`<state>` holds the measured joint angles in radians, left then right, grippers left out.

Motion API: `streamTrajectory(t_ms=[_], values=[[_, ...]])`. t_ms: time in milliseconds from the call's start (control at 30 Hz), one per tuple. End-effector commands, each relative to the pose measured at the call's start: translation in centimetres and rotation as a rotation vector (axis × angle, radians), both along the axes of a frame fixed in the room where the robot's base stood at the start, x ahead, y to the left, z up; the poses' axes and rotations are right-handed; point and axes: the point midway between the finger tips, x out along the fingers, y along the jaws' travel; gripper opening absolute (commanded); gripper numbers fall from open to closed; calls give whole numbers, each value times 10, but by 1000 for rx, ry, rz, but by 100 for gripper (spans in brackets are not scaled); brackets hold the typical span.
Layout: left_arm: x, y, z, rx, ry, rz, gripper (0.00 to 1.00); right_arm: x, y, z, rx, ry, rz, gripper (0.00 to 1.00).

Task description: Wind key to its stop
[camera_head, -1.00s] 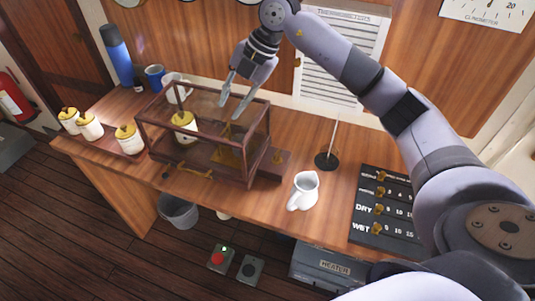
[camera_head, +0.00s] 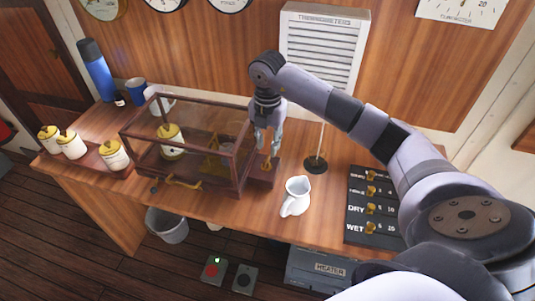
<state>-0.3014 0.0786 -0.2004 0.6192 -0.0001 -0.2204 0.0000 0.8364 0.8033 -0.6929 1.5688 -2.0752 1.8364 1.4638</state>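A small brass key (camera_head: 266,164) stands on the brown wooden block (camera_head: 264,178) at the right end of a glass-sided wooden case (camera_head: 183,132). My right gripper (camera_head: 267,150) points down just above the key. Its two fingers are a little apart, with the fingertips close to the key's top. I cannot tell whether they touch it. The case holds a white jar with a yellow lid (camera_head: 171,145) and brass parts (camera_head: 215,160). A brass handle (camera_head: 184,183) shows at its front. My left gripper is not in view.
A white jug (camera_head: 296,196) and a thin rod on a black base (camera_head: 316,164) stand close to the right of the block. A black board with brass knobs (camera_head: 371,207) lies further right. Several white jars (camera_head: 71,145) stand left. A bin (camera_head: 167,225) is below the desk.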

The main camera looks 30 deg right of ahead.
Motion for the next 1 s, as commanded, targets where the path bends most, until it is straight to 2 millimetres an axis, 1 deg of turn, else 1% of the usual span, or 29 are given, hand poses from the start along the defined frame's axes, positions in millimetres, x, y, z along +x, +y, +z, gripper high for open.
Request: streamTrajectory(t_ms=[33,100,200,300,400,733,1000], values=[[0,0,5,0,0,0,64,-1,1,-10,1,6,0,26],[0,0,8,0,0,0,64,-1,0,-23,1,4,-2,26],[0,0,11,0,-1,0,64,-1,0,-39,1,4,0,26],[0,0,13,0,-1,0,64,-1,1,-50,1,3,0,26],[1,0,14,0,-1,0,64,0,1,-57,2,1,0,26],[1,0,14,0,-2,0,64,0,0,-60,0,0,0,25],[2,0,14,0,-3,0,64,0,0,-60,1,-1,0,7]])
